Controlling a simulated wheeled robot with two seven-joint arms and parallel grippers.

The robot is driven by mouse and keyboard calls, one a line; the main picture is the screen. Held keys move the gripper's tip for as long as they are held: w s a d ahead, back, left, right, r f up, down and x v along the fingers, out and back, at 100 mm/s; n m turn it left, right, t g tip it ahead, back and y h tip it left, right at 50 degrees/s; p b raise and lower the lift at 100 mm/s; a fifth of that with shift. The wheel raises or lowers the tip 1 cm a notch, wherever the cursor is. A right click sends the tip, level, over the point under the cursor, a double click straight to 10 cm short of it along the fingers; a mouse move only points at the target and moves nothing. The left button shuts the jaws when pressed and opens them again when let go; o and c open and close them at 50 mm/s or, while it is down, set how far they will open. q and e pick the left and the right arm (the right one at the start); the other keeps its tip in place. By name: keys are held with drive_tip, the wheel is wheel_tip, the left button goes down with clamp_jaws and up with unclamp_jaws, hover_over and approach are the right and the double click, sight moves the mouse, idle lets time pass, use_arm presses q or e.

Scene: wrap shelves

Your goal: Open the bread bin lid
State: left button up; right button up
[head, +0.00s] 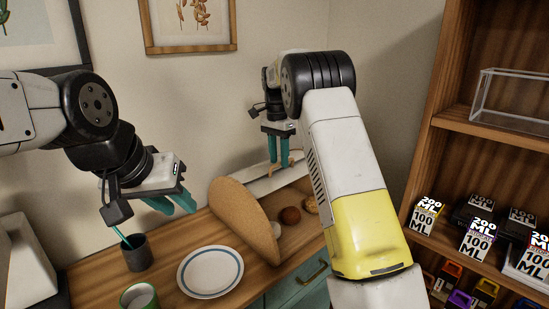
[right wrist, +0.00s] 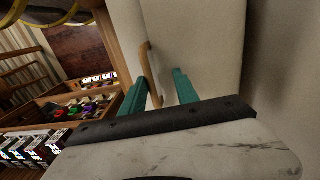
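The bread bin has a rounded wooden side panel (head: 243,215) and stands on the counter against the wall. Its cream lid (head: 275,179) is raised at the back, and brown rolls (head: 290,215) show inside. In the right wrist view the lid (right wrist: 197,40) fills the upper middle, with a wooden bar handle (right wrist: 147,62) on it. My right gripper (head: 278,158) is above the bin at the lid. Its teal fingers (right wrist: 160,82) are apart, with the handle's end close to the left finger; contact is unclear.
A blue-rimmed plate (head: 210,271), a dark cup (head: 137,254) with a teal stick and a green mug (head: 139,297) stand on the counter left of the bin. Wooden shelves (head: 480,130) with small boxes are at the right. A wall corner is close behind the bin.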

idle(0.3)
wheel_tip(320, 180, up, 8)
drive_tip(key=shift+w+a+f, duration=0.15)
drive_tip(key=shift+w, duration=0.1)
idle(0.4)
drive_tip(key=s+d+r+n+t+y, duration=0.15)
drive_tip(key=s+d+r, duration=0.25)
drive_tip(key=s, duration=0.4)
drive_tip(key=s+d+r+n+t+y, duration=0.1)
drive_tip(key=s+d+r+n, duration=0.25)
drive_tip(key=s, duration=0.35)
drive_tip(key=s+f+n+t, duration=0.2)
drive_tip(key=s+f+n, duration=0.1)
drive_tip(key=s, duration=0.7)
drive_tip(key=s+f+n+t, duration=0.2)
drive_tip(key=s+f, duration=0.2)
drive_tip(key=s, duration=0.7)
drive_tip(key=shift+s+a+f+n, duration=0.15)
drive_tip(key=shift+s+a+n, duration=0.1)
drive_tip(key=shift+n, duration=0.15)
